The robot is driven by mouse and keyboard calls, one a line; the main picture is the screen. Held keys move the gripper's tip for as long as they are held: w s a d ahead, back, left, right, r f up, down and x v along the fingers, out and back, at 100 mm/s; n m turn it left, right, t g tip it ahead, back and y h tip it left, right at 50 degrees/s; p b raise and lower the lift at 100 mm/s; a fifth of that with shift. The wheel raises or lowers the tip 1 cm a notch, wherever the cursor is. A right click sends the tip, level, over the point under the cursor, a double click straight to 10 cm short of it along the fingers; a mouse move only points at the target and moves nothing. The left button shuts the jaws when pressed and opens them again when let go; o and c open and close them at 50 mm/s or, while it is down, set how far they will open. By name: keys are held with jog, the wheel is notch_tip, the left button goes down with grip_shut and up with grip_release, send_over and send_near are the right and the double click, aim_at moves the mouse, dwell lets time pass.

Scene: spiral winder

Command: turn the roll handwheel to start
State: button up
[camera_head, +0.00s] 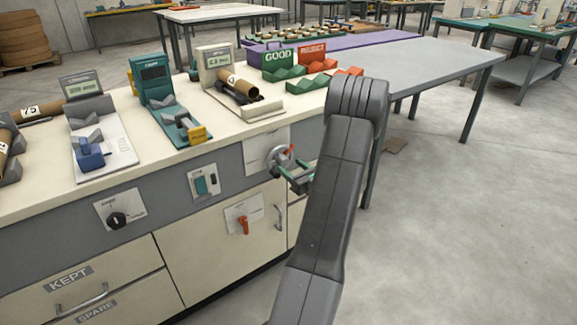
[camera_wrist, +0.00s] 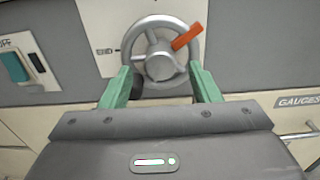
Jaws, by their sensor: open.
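The roll handwheel (camera_head: 277,159) is a silver spoked wheel with an orange-red handle, mounted on a white plate on the front of the workbench. In the wrist view the handwheel (camera_wrist: 160,62) lies straight ahead, with its orange handle (camera_wrist: 187,36) pointing up and right. My gripper (camera_head: 296,172) is at the bench front close to the wheel. In the wrist view its two green fingers (camera_wrist: 162,82) are spread apart, one to each side of the wheel's lower part. I cannot tell whether either finger touches the rim.
A green switch (camera_head: 200,185) is left of the wheel, with a red rotary switch (camera_head: 243,224) below and a black knob (camera_head: 117,220) farther left. Gauges and tubes stand on the bench top (camera_head: 50,196). Floor (camera_head: 450,230) to the right is clear.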

aim_at(282, 162)
jog(key=shift+x, duration=1.3)
jog(key=c, duration=1)
jog(key=shift+f+b, duration=0.1)
jog(key=shift+b, duration=0.35)
